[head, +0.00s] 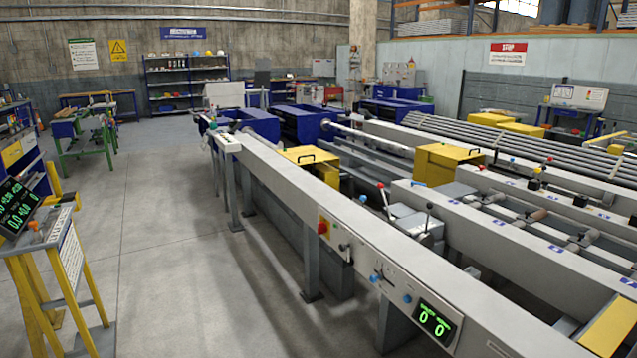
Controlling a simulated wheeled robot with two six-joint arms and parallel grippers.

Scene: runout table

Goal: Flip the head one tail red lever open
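A lever with a red tip (384,197) stands up from a grey block (411,222) in the middle of the runout table, right of the long front beam. It leans slightly to the left at the top. I cannot tell from here whether its position is open or closed, nor which head it belongs to. A second lever with a dark knob (429,212) stands just right of it on the same block. Neither my left nor my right gripper is in view.
The long grey front beam (290,190) carries a red button on a yellow box (323,228) and a green display (434,321). Yellow covers (450,163) stand along the table. Open floor (160,220) lies left, beside a yellow-legged console (65,270).

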